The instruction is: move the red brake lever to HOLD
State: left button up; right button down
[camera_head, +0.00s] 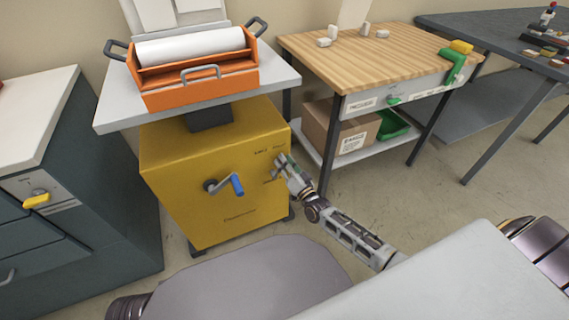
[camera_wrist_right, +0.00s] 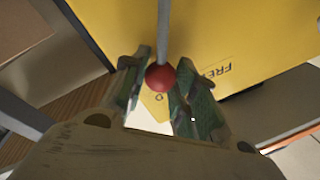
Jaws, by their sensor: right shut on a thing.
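The brake lever shows in the right wrist view as a grey rod with a red ball knob (camera_wrist_right: 160,78). It stands at the yellow cabinet (camera_head: 215,205), whose front it also crosses in the wrist view (camera_wrist_right: 230,35). My right gripper (camera_head: 281,165) is at the cabinet's right front edge and hides the lever in the head view. In the wrist view its green-grey fingers are on both sides of the knob, shut on it. Upside-down lettering beginning "FRE" is printed right of the knob. My left gripper is out of view.
A blue-handled crank (camera_head: 236,184) sticks out of the cabinet front. An orange roller unit (camera_head: 200,86) stands on top. Right of the cabinet is a wooden-topped bench (camera_head: 380,60) with a cardboard box (camera_head: 335,130) below. A dark cabinet (camera_head: 90,190) stands left.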

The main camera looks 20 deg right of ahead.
jog(key=c, duration=1.1)
grip_release()
jog(key=shift+d, duration=0.15)
jog(key=shift+c, duration=0.2)
jog(key=shift+o, duration=0.2)
jog(key=v, duration=1.2)
